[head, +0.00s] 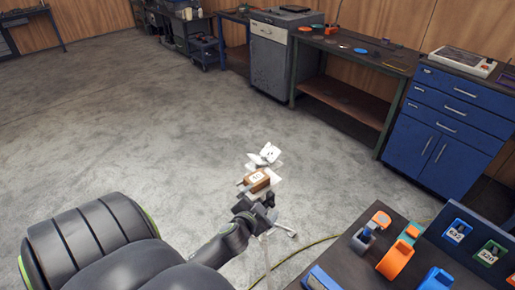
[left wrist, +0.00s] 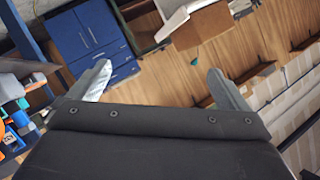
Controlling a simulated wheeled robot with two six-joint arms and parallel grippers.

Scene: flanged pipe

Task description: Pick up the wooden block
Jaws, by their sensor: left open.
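A small brown block (head: 257,181) with a white label, which looks like the wooden block, shows near the middle of the head view. My left gripper (head: 264,208) is directly below it in the picture and partly overlaps its surroundings. I cannot tell whether they touch or what bears the block. In the left wrist view my left gripper (left wrist: 160,82) has its two fingers wide apart, with nothing held between them. A brown boxy shape (left wrist: 203,25) shows beyond the fingers at the top there; I cannot tell if it is the block. My right gripper is not in view.
White pieces (head: 265,155) show just above the block. A dark workbench (head: 345,268) with orange, blue and green labelled parts is at lower right. A blue cabinet (head: 445,130) and a long table (head: 360,55) stand along the wall. The grey floor at left is clear.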

